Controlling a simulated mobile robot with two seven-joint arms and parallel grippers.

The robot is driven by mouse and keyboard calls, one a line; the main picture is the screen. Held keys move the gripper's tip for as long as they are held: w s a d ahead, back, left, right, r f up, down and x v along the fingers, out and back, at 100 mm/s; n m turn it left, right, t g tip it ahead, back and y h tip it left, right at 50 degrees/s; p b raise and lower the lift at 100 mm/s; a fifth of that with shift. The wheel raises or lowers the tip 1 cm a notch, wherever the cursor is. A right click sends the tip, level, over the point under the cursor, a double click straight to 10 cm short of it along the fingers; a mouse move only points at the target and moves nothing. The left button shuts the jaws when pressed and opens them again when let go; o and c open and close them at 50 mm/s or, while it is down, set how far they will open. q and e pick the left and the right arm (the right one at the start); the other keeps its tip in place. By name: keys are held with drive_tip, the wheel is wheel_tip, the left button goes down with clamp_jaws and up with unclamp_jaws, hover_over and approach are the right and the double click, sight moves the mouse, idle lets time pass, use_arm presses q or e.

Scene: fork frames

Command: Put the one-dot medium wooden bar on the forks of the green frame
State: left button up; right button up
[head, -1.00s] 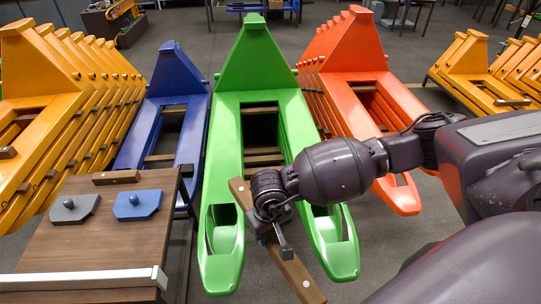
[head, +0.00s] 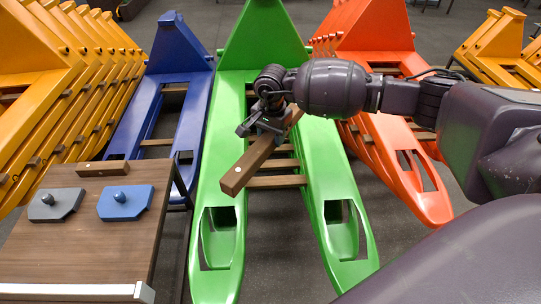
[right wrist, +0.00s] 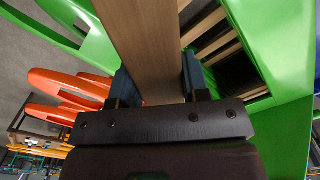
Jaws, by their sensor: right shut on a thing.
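My right gripper (head: 262,133) is shut on a brown wooden bar (head: 240,173), holding it near its middle. The bar slants from lower left to upper right above the gap between the forks of the green frame (head: 207,180). Whether the bar touches the forks is unclear. My left gripper is not in view.
Wooden bars (head: 277,182) lie between the green forks. A blue frame (head: 190,125) stands left, a red-orange frame (head: 395,150) right, and yellow frames at both sides. A brown table (head: 120,235) holds another bar (head: 103,168) and grey and blue handled blocks.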

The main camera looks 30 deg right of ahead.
drive_tip(key=w+d+m+b, duration=0.4)
drive_tip(key=w+d+m, duration=0.4)
drive_tip(key=w+m, duration=0.3)
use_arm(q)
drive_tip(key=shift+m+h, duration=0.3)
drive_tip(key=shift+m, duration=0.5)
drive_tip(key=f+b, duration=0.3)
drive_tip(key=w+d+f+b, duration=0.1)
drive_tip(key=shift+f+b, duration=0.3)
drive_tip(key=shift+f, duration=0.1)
use_arm(e)
wheel_tip(320, 180, down, 19)
drive_tip(key=shift+w, duration=0.2)
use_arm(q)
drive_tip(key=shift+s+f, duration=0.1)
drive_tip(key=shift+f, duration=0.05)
use_arm(e)
drive_tip(key=shift+a+f, duration=0.1)
drive_tip(key=o, duration=1.3)
drive_tip(key=shift+c, duration=0.2)
